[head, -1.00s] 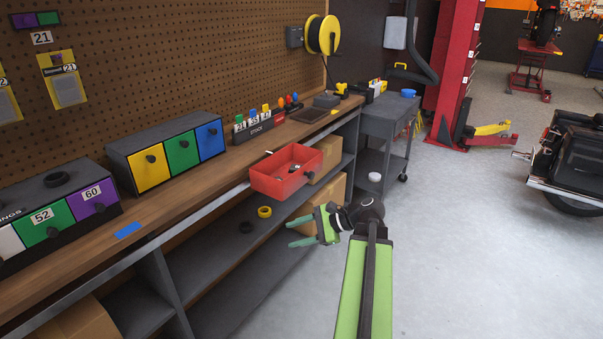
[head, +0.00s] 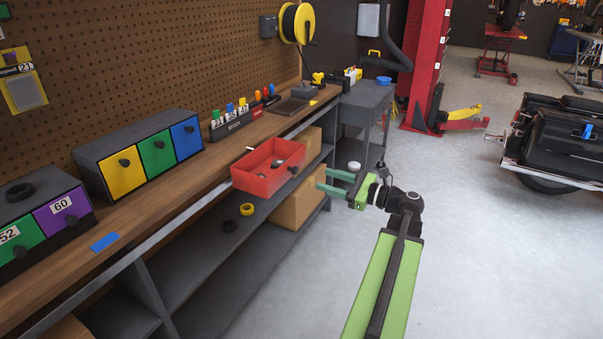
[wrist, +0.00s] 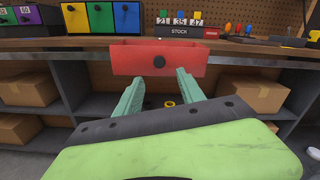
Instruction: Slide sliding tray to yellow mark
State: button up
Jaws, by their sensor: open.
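The sliding tray is a red open box (head: 262,182) with a dark round knob (head: 293,170) on its front, at the front edge of the wooden workbench. It holds small parts that I cannot make out. Its front also shows in the wrist view (wrist: 190,58), with the knob near the middle. A small yellow mark (head: 313,103) lies on the bench's front edge, farther along to the right of the tray. My gripper (head: 320,179) is open and empty, in front of the tray and apart from it. In the wrist view its fingers (wrist: 160,76) point up toward the tray, below the knob.
A blue mark (head: 105,241) lies on the bench edge left of the tray. Drawer boxes (head: 140,160) and a stock rack (head: 240,118) stand behind. Shelves below hold a cardboard box (head: 297,205) and a yellow ring (head: 247,209).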

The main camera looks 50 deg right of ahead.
aim_at(297, 171)
jog(key=x, duration=0.9)
jog(key=shift+w, duration=0.25)
grip_shut()
dwell(0.8)
